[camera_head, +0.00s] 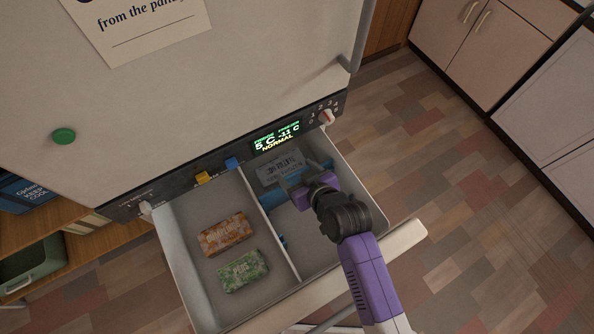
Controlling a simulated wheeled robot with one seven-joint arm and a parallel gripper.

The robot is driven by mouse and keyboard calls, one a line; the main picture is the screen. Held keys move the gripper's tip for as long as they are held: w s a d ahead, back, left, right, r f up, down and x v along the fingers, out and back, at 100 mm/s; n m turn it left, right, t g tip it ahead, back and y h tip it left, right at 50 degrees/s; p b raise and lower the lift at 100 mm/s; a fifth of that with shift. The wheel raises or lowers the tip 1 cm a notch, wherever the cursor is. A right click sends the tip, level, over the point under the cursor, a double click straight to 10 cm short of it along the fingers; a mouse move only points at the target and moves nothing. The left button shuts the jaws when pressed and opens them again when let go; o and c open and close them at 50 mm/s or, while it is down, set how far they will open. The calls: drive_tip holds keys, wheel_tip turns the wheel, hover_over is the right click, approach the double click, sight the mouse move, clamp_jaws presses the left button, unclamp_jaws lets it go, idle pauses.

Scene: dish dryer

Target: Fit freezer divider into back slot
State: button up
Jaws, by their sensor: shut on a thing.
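The freezer drawer (177,268) is pulled out below the fridge door. A pale lengthwise wall (262,225) splits it in two. My gripper (294,187) reaches into the right compartment from the front right. It is shut on the blue freezer divider (270,200), which spans across the back part of that compartment, just in front of a grey labelled pack (281,168). The gripper hides the divider's middle. A small blue fitting (283,241) shows on the wall further forward. I cannot tell whether the divider's ends sit in the back slot.
An orange pack (226,234) and a green pack (243,271) lie in the left compartment. The control panel (275,138) runs along the fridge above the drawer. The front of the right compartment looks empty. Open tiled floor (450,200) lies to the right.

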drive_tip(key=shift+f+b, duration=0.35)
drive_tip(key=shift+f, duration=0.15)
drive_tip(key=o, duration=2.1)
drive_tip(key=p+v, duration=0.1)
drive_tip(key=v, duration=0.6)
drive_tip(key=shift+s+d+r, duration=0.15)
drive_tip(key=shift+s+r, duration=0.1)
